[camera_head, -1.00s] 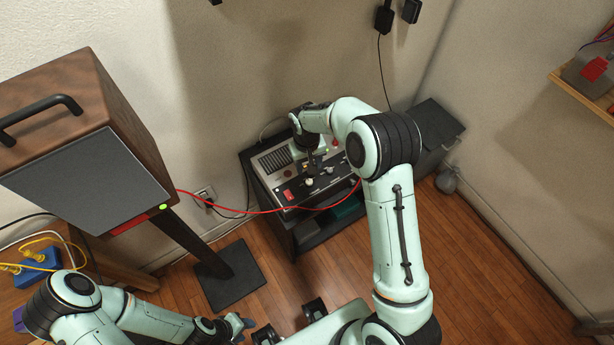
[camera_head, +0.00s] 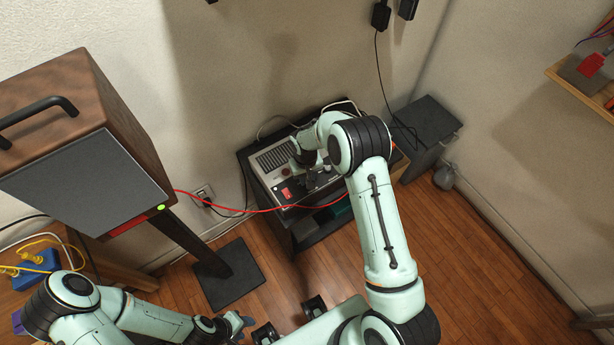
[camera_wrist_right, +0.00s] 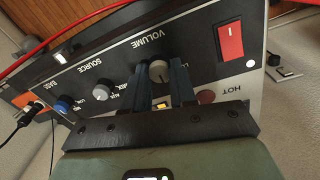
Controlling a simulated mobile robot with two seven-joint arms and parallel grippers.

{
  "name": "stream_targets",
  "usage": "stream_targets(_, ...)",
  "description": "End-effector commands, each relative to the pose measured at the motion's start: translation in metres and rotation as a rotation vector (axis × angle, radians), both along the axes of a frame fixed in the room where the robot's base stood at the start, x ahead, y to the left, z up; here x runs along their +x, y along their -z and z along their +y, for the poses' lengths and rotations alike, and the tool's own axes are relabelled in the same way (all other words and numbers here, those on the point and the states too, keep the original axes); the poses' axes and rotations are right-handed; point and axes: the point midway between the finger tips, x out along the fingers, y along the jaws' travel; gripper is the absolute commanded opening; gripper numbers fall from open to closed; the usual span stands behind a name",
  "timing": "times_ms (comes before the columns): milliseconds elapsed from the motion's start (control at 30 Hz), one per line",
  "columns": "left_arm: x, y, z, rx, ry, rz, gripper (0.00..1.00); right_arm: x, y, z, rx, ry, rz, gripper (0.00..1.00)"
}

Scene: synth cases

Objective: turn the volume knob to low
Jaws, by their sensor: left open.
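The amplifier panel (camera_head: 270,160) sits on a dark stand by the wall. In the right wrist view its black front (camera_wrist_right: 110,75) carries the grey round volume knob (camera_wrist_right: 158,70) beside the VOLUME label. The two dark blue fingers of my right gripper (camera_wrist_right: 160,78) stand one on each side of this knob; I cannot tell whether they press on it. In the head view my right gripper (camera_head: 308,178) is low over the panel and hides the knob. My left gripper (camera_head: 238,324) is open and empty at the bottom, far from the panel.
A red rocker switch (camera_wrist_right: 230,42) is close to the volume knob. The source knob (camera_wrist_right: 100,89) and blue bass knob (camera_wrist_right: 63,106) are on its other side. A red cable (camera_head: 250,208) crosses before the panel. A speaker (camera_head: 85,165) stands left.

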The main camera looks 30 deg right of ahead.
Motion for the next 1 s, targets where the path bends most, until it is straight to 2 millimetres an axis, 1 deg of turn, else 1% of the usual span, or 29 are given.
stream_targets(33,0.000,0.000,0.000,0.000,0.000,0.000,0.43,0.000,0.000,0.000,0.000,0.000,0.000,0.06)
stream_targets(67,0.000,0.000,0.000,0.000,0.000,0.000,0.43,0.000,0.000,0.000,0.000,0.000,0.000,0.00)
stream_targets(267,0.000,0.000,0.000,0.000,0.000,0.000,0.43,0.000,0.000,0.000,0.000,-0.005,0.000,0.00)
stream_targets(467,-0.002,0.003,0.000,0.000,0.000,0.002,0.43,0.000,0.000,0.000,0.000,-0.053,0.000,0.00)
stream_targets(667,-0.006,0.010,0.000,0.000,0.000,0.007,0.43,-0.001,0.001,0.000,0.000,-0.176,0.001,0.00)
stream_targets(1000,-0.012,0.021,0.000,0.000,0.000,0.013,0.43,-0.001,0.001,0.000,0.000,-0.489,0.000,0.00)
